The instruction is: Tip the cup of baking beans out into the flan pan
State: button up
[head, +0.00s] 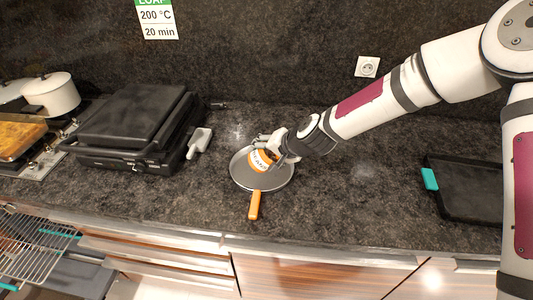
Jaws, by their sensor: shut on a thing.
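The flan pan (242,180) is a round grey metal pan with an orange handle (255,205) pointing toward the counter's front edge. My gripper (268,152) is shut on the cup (260,161), which is orange and white with lettering on its side. The cup is over the pan and looks tilted. Part of the cup is hidden by the gripper fingers. I cannot see any beans, and cannot tell whether the cup touches the pan.
A black contact grill (135,120) stands left of the pan, with a pale scoop-like object (199,140) beside it. A black tray (470,188) with a teal grip lies at the right. White pots (52,94) stand at the far left. The counter between pan and tray is clear.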

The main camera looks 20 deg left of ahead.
jog(key=shift+w+d+f+y+b, duration=0.1)
jog(key=shift+d+f+y+b, duration=0.2)
jog(key=shift+y+b, duration=0.25)
jog(key=shift+m+y, duration=0.3)
jog(key=shift+y, duration=0.25)
jog(key=shift+r+b, duration=0.1)
jog(key=shift+b, duration=0.2)
jog(key=shift+w+d+f+m+y+b, duration=0.15)
jog(key=shift+f+m+y+b, duration=0.2)
jog(key=shift+y+b, duration=0.95)
jog(key=shift+r+y, duration=0.2)
jog(key=shift+y, duration=0.1)
jog(key=shift+s, duration=0.2)
